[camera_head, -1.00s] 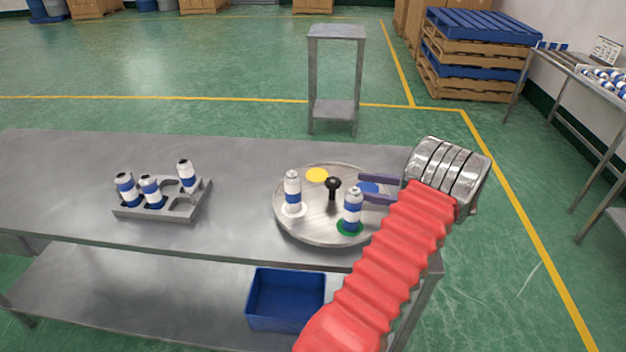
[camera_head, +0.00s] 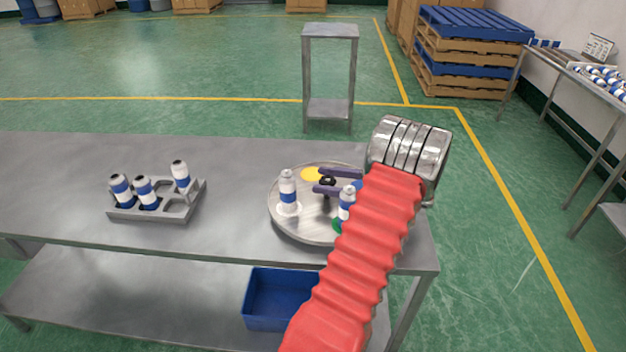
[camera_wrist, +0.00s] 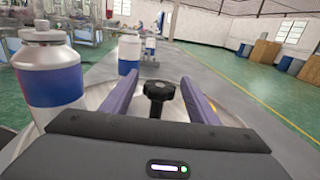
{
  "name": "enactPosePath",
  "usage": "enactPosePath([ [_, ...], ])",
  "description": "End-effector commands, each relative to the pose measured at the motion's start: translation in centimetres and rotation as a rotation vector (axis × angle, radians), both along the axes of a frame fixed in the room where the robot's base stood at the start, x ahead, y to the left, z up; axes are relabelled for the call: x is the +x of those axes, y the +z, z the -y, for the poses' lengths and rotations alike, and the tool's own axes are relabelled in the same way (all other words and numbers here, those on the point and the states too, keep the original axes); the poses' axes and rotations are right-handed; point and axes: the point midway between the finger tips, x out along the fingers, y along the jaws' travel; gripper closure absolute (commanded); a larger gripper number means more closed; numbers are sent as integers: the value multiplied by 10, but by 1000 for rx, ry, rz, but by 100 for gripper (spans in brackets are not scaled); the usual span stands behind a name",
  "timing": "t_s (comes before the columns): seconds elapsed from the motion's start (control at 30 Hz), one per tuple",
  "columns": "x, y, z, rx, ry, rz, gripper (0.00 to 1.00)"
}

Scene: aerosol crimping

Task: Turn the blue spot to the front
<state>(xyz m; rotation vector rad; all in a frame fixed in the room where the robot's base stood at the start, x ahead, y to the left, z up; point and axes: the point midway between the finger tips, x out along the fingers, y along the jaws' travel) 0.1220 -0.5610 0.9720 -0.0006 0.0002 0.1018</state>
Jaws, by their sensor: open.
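The round metal turntable (camera_head: 307,232) sits on the bench with a black knob (camera_head: 326,181) on a post at its centre. The blue spot (camera_head: 358,185) is at its right side, mostly hidden by my arm. The yellow spot (camera_head: 311,174) is at the back, and the white spot at the left bears a can (camera_head: 288,190). The green spot (camera_head: 337,226) at the front bears another can (camera_head: 346,203). My gripper (camera_head: 319,181) is open, its purple fingers on either side of the knob. In the wrist view the knob (camera_wrist: 159,91) stands between the fingers, with gaps visible.
A grey rack (camera_head: 152,214) with several blue-and-white cans stands on the left of the bench. A blue bin (camera_head: 270,300) is on the lower shelf. A small metal stand (camera_head: 330,75) is behind the bench. The bench between rack and turntable is clear.

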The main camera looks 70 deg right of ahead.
Motion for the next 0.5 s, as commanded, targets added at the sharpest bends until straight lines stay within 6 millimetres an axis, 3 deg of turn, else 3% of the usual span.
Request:
enactPosePath([
  [0.2, 30, 0, -3, 1, 2, 0, 46],
  [0.5, 41, 0, -4, 1, 1, 0, 46],
])
